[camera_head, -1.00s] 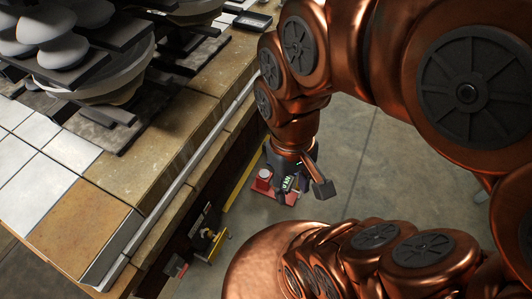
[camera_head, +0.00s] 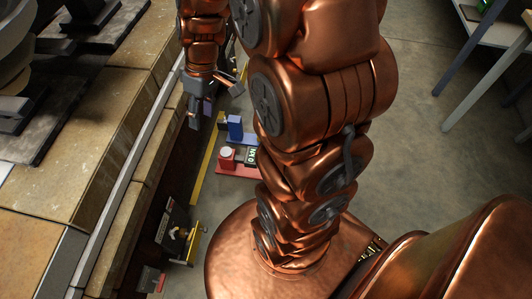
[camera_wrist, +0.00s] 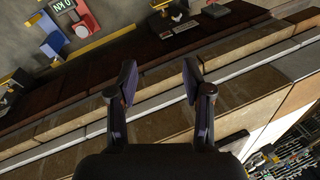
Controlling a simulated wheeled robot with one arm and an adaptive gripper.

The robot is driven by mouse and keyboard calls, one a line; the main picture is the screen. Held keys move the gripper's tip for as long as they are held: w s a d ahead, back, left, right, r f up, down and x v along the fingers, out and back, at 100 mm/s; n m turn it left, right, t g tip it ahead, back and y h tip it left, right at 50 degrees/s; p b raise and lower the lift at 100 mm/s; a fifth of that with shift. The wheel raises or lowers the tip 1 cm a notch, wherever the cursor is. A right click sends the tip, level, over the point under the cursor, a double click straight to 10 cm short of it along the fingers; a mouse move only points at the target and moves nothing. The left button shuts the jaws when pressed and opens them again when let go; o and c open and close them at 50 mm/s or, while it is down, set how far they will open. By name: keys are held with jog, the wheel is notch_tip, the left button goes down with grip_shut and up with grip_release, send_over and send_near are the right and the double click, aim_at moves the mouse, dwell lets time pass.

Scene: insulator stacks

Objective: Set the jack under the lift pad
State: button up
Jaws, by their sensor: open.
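A red-based device (camera_head: 240,165) with a round white-topped part and a lit display stands on the floor beside the bench. A blue block (camera_head: 235,128) stands at its far end. Both also show at the upper left of the wrist view, the red base (camera_wrist: 88,22) and the blue block (camera_wrist: 53,43). A yellow bracket with a knob and a grey plate (camera_head: 181,236) is low by the bench side. I cannot tell for sure which part is the jack or the lift pad. My gripper (camera_head: 213,107) is open and empty, above and beyond the red device; its fingers (camera_wrist: 159,70) are spread.
The tiled bench (camera_head: 85,165) with a metal edge rail runs along the left and carries stacked insulators. A yellow strip (camera_head: 206,160) lies on the floor beside it. A small red part (camera_head: 151,280) sits at the bench foot. A table (camera_head: 490,30) stands at the upper right.

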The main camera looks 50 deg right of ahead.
jog(key=w+d+f+n+t+b, duration=0.1)
jog(key=w+d+f+b, duration=0.35)
jog(key=f, duration=0.45)
jog(key=w+d+f+t+b, duration=0.1)
jog(key=w+d+f+b, duration=0.25)
jog(key=d+f, duration=0.45)
jog(key=w+d+f+n+t+b, duration=0.1)
jog(key=w+d+f+b, duration=0.3)
jog(key=f, duration=0.7)
jog(key=s+d+f+b, duration=0.1)
jog(key=d+f+b, duration=0.4)
jog(key=f, duration=0.5)
jog(key=s+d+f+n+t+b, duration=0.15)
jog(key=d+f+b, duration=0.25)
jog(key=d+f, duration=0.45)
jog(key=s+d+f+b, duration=0.2)
jog(key=d+f+b, duration=0.25)
jog(key=f, duration=0.75)
jog(key=shift+h, duration=0.3)
jog(key=shift+b+x, duration=1.05)
jog(key=shift+x, duration=2.4)
jog(key=shift+w, duration=0.15)
grip_shut()
